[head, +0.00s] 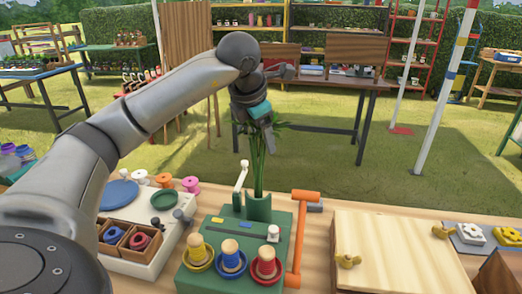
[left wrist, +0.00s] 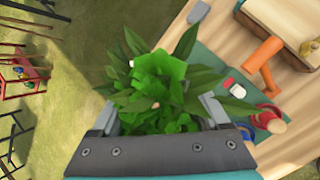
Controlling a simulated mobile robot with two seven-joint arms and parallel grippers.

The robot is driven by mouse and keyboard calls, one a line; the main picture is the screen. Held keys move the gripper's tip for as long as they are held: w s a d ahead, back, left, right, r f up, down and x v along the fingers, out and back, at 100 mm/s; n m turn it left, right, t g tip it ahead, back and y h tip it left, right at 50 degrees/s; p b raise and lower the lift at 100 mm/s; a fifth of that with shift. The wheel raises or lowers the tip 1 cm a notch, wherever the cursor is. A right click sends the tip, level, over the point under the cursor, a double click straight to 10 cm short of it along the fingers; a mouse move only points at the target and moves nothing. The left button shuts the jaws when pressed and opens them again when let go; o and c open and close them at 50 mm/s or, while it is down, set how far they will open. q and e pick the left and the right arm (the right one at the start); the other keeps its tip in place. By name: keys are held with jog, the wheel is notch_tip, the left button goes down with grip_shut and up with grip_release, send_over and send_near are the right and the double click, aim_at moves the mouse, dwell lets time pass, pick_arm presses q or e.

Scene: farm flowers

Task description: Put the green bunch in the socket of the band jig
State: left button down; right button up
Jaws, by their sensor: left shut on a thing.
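The green bunch (head: 259,165) has leafy tops and long stems. It stands upright with its lower stem ends at the green socket (head: 258,207) of the band jig (head: 213,277); how deep they sit inside is hidden. My left gripper (head: 262,124) is shut on the bunch near its top, above the jig. In the left wrist view the leaves of the bunch (left wrist: 165,85) fill the space between the fingers. The jig carries a white lever (head: 240,176), an orange handle (head: 299,235) and several coloured spools in front. My right gripper is not in view.
A wooden box (head: 395,262) with brass wing knobs stands right of the jig. A white tray (head: 130,262) with spools in wooden boxes lies to the left under my left arm.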

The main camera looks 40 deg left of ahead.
aim_at(261, 148)
pick_arm(q)
notch_tip(261, 148, down, 3)
jog(key=shift+f+b, duration=0.1)
jog(key=shift+b, duration=0.3)
jog(key=shift+f, duration=0.2)
jog(key=shift+r, duration=0.1)
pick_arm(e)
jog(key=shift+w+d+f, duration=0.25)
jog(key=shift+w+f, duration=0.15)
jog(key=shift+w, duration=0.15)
pick_arm(q)
jog(key=shift+f, duration=0.2)
grip_release()
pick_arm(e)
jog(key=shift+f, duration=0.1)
